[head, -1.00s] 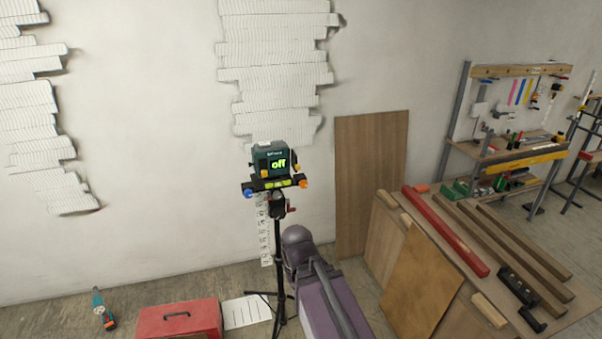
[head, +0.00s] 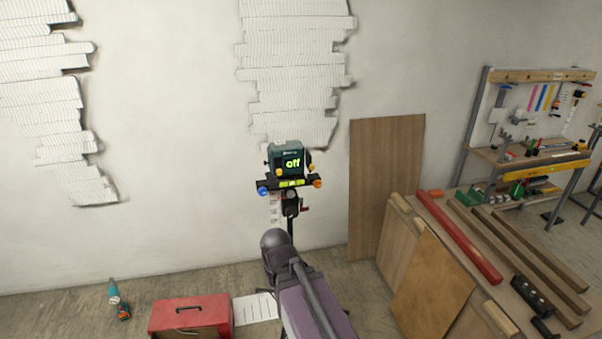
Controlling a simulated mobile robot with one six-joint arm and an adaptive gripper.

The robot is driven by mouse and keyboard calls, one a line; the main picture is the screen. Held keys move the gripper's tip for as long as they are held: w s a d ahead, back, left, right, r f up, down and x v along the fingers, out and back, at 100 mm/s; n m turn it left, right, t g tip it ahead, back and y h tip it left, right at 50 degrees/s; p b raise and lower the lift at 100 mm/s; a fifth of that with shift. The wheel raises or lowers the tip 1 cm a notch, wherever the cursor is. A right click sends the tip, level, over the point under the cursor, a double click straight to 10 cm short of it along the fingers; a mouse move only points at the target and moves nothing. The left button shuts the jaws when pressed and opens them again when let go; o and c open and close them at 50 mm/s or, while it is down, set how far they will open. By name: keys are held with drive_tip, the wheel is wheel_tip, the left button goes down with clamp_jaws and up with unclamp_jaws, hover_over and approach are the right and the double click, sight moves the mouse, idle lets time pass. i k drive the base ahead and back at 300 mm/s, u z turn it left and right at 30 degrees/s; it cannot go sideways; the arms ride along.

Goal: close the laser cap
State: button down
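The laser (head: 287,162) is a dark green box with a green lit "off" on its face. It sits on a black mount with a yellow-green level, a blue knob on the left and orange knobs on the right. The mount stands on a black tripod (head: 290,203) in front of the wall. I cannot make out the cap or whether it is open. My purple-grey arm reaches up from the bottom edge and its visible end is just below the tripod head, covering the tripod's lower part. My gripper cannot be made out.
A red toolbox (head: 190,317), a white sheet (head: 255,308) and a teal power tool (head: 118,299) lie on the floor at the left. A workbench (head: 470,290) with a red beam (head: 459,236) and wooden planks stands at the right. A wooden panel (head: 386,185) leans on the wall.

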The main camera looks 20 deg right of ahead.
sight(309, 157)
drive_tip(key=u, duration=1.3)
drive_tip(key=i, duration=0.55)
drive_tip(key=z, duration=1.65)
